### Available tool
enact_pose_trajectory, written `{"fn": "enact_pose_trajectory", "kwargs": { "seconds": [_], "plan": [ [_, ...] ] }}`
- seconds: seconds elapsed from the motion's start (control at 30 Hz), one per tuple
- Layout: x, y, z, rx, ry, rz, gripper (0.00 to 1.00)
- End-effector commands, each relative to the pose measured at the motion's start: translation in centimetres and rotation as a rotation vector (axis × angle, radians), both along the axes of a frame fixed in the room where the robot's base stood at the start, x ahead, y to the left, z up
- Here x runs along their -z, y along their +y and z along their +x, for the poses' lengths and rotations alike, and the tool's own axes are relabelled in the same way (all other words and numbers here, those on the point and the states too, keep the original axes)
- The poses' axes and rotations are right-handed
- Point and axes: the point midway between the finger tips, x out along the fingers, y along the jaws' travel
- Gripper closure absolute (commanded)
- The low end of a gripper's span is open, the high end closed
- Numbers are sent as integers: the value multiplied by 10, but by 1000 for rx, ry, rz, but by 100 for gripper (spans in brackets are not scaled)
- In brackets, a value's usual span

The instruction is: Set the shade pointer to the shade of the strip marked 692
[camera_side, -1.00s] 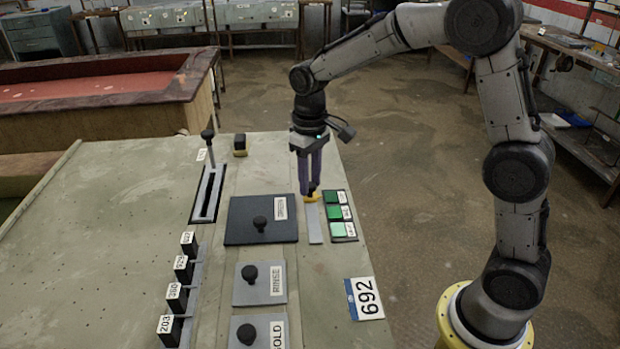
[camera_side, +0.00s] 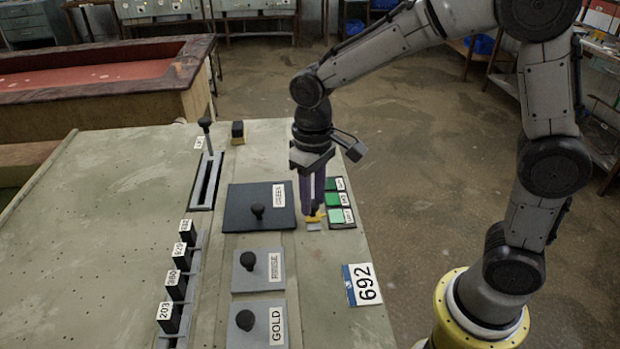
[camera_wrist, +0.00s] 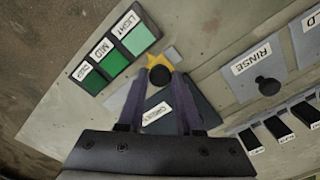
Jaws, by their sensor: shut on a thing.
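The shade pointer (camera_side: 314,217) is a small yellow piece with a black knob, on a short grey rail (camera_side: 314,227). My gripper (camera_side: 312,208) points down and is shut on the pointer's knob. In the wrist view the black knob (camera_wrist: 160,75) sits between my fingertips, and the yellow pointer (camera_wrist: 157,60) is beside the swatch labelled LIGHT (camera_wrist: 138,39). The swatches MID (camera_wrist: 113,62) and DEEP (camera_wrist: 95,81) lie further along. A card marked 692 (camera_side: 364,284) lies on the bench. Black strips (camera_side: 174,287) stand in a rack at left; the topmost strip's number is hard to read.
A dark lid labelled GREEN (camera_side: 243,220) lies just left of my gripper. The RINSE lid (camera_side: 247,283) and GOLD lid (camera_side: 240,335) lie nearer, each with a black knob. A slotted lever (camera_side: 206,180) stands behind the rack. The bench's left side is clear.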

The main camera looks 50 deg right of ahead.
Motion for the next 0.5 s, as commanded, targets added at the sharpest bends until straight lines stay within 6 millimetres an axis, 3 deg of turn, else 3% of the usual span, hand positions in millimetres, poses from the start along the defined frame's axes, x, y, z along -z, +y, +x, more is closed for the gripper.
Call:
{"fn": "enact_pose_trajectory", "kwargs": {
  "seconds": [0.37,0.4,0.5],
  "plan": [
    [-2,6,-6,1,-1,5,100],
    [-2,7,-6,1,0,4,59],
    [-1,6,-6,1,0,3,41]
  ]
}}
